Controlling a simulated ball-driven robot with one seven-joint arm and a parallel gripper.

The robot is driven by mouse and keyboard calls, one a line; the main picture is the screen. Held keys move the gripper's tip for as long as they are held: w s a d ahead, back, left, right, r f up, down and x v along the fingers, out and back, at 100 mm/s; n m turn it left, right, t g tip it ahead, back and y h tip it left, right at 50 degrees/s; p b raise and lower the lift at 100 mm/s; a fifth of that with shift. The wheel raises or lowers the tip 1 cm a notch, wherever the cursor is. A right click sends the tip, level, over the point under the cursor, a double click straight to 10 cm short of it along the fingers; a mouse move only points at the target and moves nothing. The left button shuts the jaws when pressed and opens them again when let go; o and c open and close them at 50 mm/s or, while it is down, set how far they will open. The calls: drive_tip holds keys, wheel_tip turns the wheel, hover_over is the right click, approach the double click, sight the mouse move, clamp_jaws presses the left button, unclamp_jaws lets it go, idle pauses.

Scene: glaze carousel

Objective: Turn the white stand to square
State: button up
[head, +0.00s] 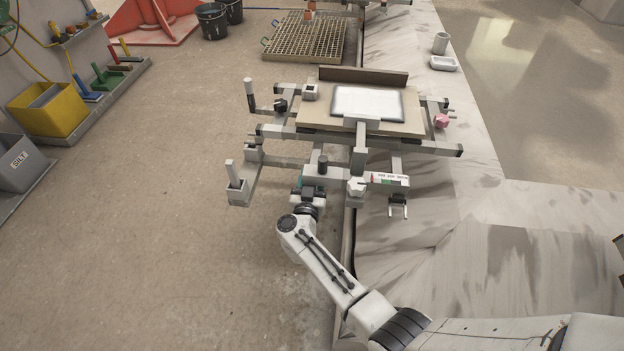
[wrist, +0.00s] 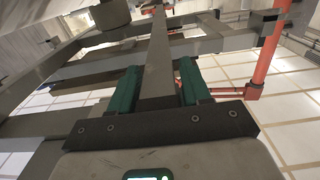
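A white square slab with a dark edge (head: 367,102), the only large white piece on the rig, lies on a beige board (head: 313,116). Its sides run roughly parallel to the board; I cannot tell if it is exactly square. I cannot tell for sure that it is the white stand. My gripper (head: 298,191) is low at the front of the grey metal frame (head: 334,180), left of its middle. In the wrist view its green fingers (wrist: 158,75) stand apart on both sides of a grey bar (wrist: 158,50). Whether they press on it is unclear.
Grey posts (head: 236,176) and a pink knob (head: 441,121) stick out from the frame. A brown strip (head: 362,75) stands behind the slab. A cup (head: 440,43) and dish (head: 443,63) stand on the ledge at right.

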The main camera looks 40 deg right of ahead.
clamp_jaws()
idle(0.3)
